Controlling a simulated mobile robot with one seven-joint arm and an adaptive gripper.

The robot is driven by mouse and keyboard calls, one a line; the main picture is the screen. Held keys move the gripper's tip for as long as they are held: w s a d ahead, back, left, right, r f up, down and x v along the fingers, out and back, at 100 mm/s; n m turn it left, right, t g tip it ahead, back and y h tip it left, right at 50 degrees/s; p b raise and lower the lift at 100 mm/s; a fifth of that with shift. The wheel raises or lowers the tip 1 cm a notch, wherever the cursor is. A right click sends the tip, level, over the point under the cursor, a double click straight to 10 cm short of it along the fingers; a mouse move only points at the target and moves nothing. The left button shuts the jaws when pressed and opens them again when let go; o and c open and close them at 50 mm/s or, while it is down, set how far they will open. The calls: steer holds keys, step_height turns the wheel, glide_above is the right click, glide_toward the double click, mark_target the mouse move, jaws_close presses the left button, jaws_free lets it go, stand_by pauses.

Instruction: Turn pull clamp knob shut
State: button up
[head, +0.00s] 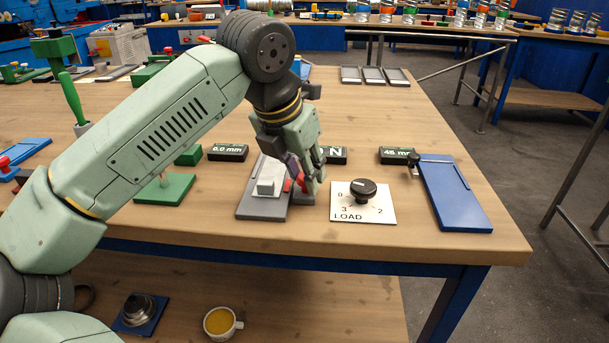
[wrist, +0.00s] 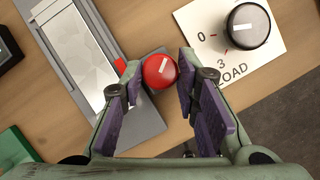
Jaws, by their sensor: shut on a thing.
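The pull clamp is a grey fixture (head: 255,206) with a pale block on it, near the table's front edge. In the wrist view the grey fixture (wrist: 150,122) lies at the left, with a small red piece at the block's edge. Its round red knob (wrist: 160,66) has a white pointer line, tilted a little off the vertical. My gripper (head: 306,186) comes down over the fixture's right side and hides most of the knob in the head view. In the wrist view my gripper (wrist: 159,78) is shut on the red knob, one finger on each side.
A white LOAD dial plate (head: 345,212) with a black knob (head: 363,188) stands close to the right of my gripper. A blue plate (head: 455,195) lies further right. Black label blocks stand behind. A green stand (head: 165,188) is at the left.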

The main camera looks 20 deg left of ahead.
steer(key=m+h, duration=0.1)
steer(key=m, duration=0.2)
steer(key=shift+w+a+m+g, duration=0.1)
steer(key=shift+m+g, duration=0.2)
steer(key=shift+w+m+g+h+p, duration=0.1)
steer(key=shift+m+g+h+p, duration=0.45)
steer(key=shift+m, duration=1.25)
steer(key=shift+a, duration=0.1)
steer(key=o, duration=1.1)
steer(key=shift+o, duration=0.2)
steer(key=shift+r, duration=0.1)
steer(key=v, duration=1.2)
